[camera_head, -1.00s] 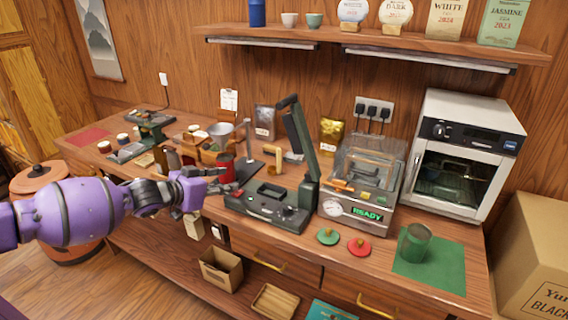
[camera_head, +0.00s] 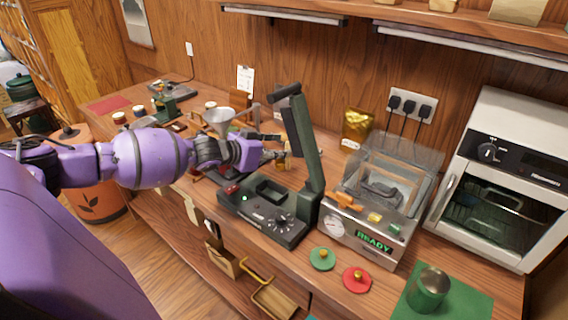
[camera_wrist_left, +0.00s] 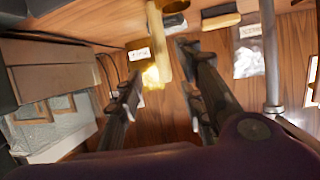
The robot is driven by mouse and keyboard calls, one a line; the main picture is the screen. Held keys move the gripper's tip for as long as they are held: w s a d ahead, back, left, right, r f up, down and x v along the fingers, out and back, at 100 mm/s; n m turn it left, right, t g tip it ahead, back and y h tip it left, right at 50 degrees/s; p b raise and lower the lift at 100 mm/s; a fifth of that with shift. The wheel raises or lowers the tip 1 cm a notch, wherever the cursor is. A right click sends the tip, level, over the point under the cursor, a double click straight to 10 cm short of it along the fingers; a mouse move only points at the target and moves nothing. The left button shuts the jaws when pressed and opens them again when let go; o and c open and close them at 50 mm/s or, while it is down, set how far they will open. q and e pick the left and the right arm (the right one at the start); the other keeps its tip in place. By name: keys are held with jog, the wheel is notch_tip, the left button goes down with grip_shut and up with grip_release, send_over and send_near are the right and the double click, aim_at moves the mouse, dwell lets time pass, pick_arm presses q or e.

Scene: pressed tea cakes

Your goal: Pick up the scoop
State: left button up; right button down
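A pale wooden upright piece (camera_wrist_left: 158,42) shows in the left wrist view, beyond and between my left fingertips. I cannot tell whether it is part of the scoop, and no other scoop shape is clear. In the head view only a small yellowish part (camera_head: 284,162) shows beside my left gripper, the rest hidden by the gripper and wrist. My left gripper (camera_head: 274,154) is over the counter behind the dark green press-like machine (camera_head: 268,212). In the left wrist view its fingers (camera_wrist_left: 162,95) are apart with nothing between the tips. My right gripper is not in view.
A metal funnel (camera_head: 218,116) stands behind my left wrist. The machine's raised lid (camera_head: 308,150) rises just right of the gripper. A clear-lidded sealer (camera_head: 375,215), green lid (camera_head: 322,258), red lid (camera_head: 356,279) and green tin (camera_head: 428,289) lie further right.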

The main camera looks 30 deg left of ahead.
aim_at(286, 148)
pick_arm(q)
jog(key=shift+a+b+x, duration=0.2)
jog(key=shift+b+x, duration=0.15)
jog(key=shift+x, duration=2.4)
jog(key=shift+r, duration=0.1)
jog(key=shift+c, duration=0.5)
grip_shut()
